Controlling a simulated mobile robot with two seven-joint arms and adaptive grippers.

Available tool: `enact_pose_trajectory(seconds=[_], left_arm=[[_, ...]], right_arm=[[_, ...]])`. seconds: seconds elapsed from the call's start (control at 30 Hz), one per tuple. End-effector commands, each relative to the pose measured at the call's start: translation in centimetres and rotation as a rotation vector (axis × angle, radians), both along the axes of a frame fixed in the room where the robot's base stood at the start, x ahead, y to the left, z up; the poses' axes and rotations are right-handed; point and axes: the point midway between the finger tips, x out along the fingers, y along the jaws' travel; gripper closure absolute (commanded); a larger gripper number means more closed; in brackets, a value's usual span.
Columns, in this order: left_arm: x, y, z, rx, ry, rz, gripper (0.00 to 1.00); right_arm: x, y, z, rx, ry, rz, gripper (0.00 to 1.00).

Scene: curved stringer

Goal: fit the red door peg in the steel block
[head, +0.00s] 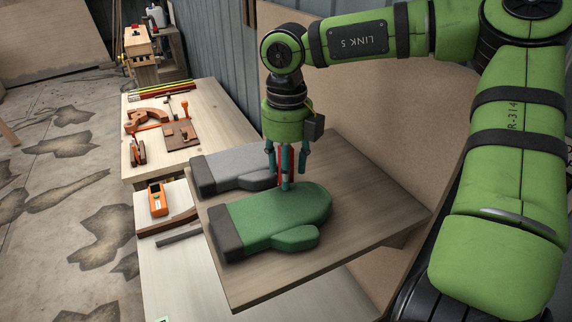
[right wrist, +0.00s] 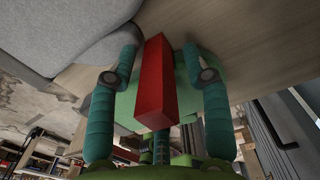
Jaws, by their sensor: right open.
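The red door peg (right wrist: 156,85) is a long square red bar between the fingers of my right gripper (right wrist: 160,78) in the right wrist view. The fingers are open, with a gap on each side of the peg. In the head view the right gripper (head: 286,170) points down over the wooden board, behind the green mitt (head: 270,218). Only a thin red strip of the peg (head: 279,165) shows there, partly hidden by the fingers. I cannot make out the steel block in either view. My left gripper is not in view.
A grey mitt (head: 235,168) lies behind the green one on the tilted-looking board (head: 370,205). An orange tool (head: 157,199) lies to the left. A bench (head: 215,105) with clamps and a wooden block stands farther back. The board's right side is clear.

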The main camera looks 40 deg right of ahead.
Motion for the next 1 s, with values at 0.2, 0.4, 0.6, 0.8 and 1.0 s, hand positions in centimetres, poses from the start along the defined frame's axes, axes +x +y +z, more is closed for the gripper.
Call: enact_pose_trajectory(seconds=[0.2,0.4,0.6,0.8,1.0], left_arm=[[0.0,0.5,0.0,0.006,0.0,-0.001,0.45],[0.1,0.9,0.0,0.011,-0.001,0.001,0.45],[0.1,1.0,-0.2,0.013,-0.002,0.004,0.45],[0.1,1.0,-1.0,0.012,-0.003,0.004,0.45],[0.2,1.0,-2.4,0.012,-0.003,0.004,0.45]], right_arm=[[0.0,0.0,0.0,0.0,0.0,0.0,1.0],[0.0,0.0,0.0,0.0,0.0,0.0,1.0],[0.0,0.0,0.3,-0.002,-0.002,0.0,1.0],[0.2,-0.1,2.1,-0.003,-0.006,-0.002,1.0],[0.1,0.0,6.1,-0.004,-0.008,-0.002,1.0]])
